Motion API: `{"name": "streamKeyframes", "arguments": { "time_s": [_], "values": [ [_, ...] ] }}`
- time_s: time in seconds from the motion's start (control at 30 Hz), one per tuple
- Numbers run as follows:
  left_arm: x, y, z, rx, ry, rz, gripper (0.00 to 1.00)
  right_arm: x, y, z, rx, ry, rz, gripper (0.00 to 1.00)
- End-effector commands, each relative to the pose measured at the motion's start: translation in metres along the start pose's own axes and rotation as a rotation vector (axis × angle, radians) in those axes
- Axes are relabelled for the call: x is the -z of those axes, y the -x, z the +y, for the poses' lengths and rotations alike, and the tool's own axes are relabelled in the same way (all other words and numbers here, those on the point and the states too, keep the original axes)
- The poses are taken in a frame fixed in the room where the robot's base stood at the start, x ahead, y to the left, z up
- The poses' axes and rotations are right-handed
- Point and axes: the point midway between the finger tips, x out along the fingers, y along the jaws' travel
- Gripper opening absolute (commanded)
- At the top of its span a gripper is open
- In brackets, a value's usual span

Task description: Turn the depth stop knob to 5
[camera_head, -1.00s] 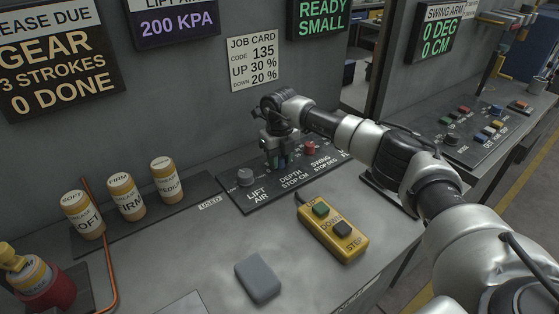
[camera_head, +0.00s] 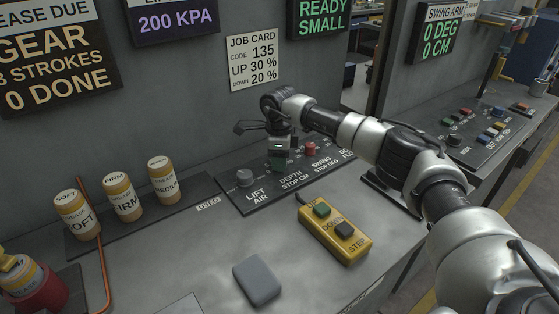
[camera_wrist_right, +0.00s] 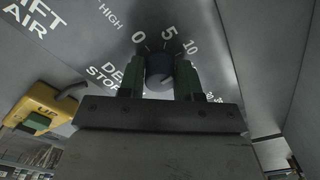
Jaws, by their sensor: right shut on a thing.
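The depth stop knob (camera_wrist_right: 159,68) is dark and round in the right wrist view. The scale marks 0, 5 and 10 run in an arc above it. My right gripper (camera_wrist_right: 160,80) is shut on the knob, with a green-padded finger on each side. I cannot tell for sure where the knob's pointer stands. In the head view my right gripper (camera_head: 278,163) points down over the DEPTH STOP CM label on the dark control panel (camera_head: 262,203) and hides the knob. My left gripper is not in view.
A grey lift air knob (camera_head: 244,177) is left of the gripper and a red swing stop knob (camera_head: 310,149) right of it. A yellow pendant (camera_head: 335,232) and a grey block (camera_head: 257,281) lie in front. Several labelled canisters (camera_head: 122,197) stand at left.

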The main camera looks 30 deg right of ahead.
Motion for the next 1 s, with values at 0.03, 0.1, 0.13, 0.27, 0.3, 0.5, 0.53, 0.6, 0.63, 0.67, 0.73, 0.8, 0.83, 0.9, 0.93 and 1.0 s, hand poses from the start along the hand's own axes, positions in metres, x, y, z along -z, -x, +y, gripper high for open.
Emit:
{"name": "streamKeyframes", "arguments": {
  "time_s": [0.03, 0.1, 0.13, 0.27, 0.3, 0.5, 0.53, 0.6, 0.63, 0.67, 0.73, 0.8, 0.83, 0.9, 0.93, 1.0],
  "values": [
    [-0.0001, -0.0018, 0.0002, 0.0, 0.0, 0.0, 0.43, -0.0003, 0.0015, -0.0011, 0.004, 0.044, -0.004, 0.1],
    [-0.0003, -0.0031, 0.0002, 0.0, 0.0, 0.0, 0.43, -0.0003, 0.0015, -0.0011, 0.005, 0.11, -0.004, 0.1],
    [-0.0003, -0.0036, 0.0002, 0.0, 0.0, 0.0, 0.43, -0.0003, 0.0015, -0.0011, 0.005, 0.139, -0.004, 0.1],
    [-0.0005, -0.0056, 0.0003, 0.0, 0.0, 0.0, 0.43, -0.0003, 0.0015, -0.0011, 0.005, 0.26, -0.003, 0.1],
    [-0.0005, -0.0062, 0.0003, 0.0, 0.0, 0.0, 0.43, -0.0003, 0.0015, -0.0011, 0.005, 0.295, -0.003, 0.1],
    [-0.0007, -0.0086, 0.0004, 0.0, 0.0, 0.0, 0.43, -0.0004, 0.002, -0.0011, 0.005, 0.457, -0.003, 0.1],
    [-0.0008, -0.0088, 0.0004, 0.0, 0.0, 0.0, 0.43, -0.0005, 0.0021, -0.0011, 0.005, 0.477, -0.003, 0.1],
    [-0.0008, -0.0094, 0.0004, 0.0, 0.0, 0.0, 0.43, -0.0005, 0.0022, -0.0011, 0.006, 0.523, -0.004, 0.1],
    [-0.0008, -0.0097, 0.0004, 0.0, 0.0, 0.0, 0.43, -0.0005, 0.0023, -0.0011, 0.006, 0.539, -0.004, 0.1],
    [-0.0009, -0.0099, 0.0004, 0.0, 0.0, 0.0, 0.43, -0.0005, 0.0023, -0.0011, 0.006, 0.556, -0.004, 0.1],
    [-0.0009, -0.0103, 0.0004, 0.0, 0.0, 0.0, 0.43, -0.0005, 0.0024, -0.0011, 0.006, 0.59, -0.004, 0.1],
    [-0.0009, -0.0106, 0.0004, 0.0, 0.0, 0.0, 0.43, -0.0006, 0.0025, -0.0011, 0.006, 0.618, -0.004, 0.1],
    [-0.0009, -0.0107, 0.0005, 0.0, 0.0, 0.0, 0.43, -0.0006, 0.0026, -0.001, 0.006, 0.627, -0.004, 0.1],
    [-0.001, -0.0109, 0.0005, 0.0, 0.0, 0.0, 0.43, -0.0006, 0.0026, -0.001, 0.006, 0.647, -0.004, 0.1],
    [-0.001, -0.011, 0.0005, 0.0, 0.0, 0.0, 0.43, -0.0006, 0.0027, -0.001, 0.006, 0.653, -0.004, 0.1],
    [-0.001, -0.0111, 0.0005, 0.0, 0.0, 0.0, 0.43, -0.0006, 0.0027, -0.001, 0.006, 0.665, -0.004, 0.1]
  ]
}}
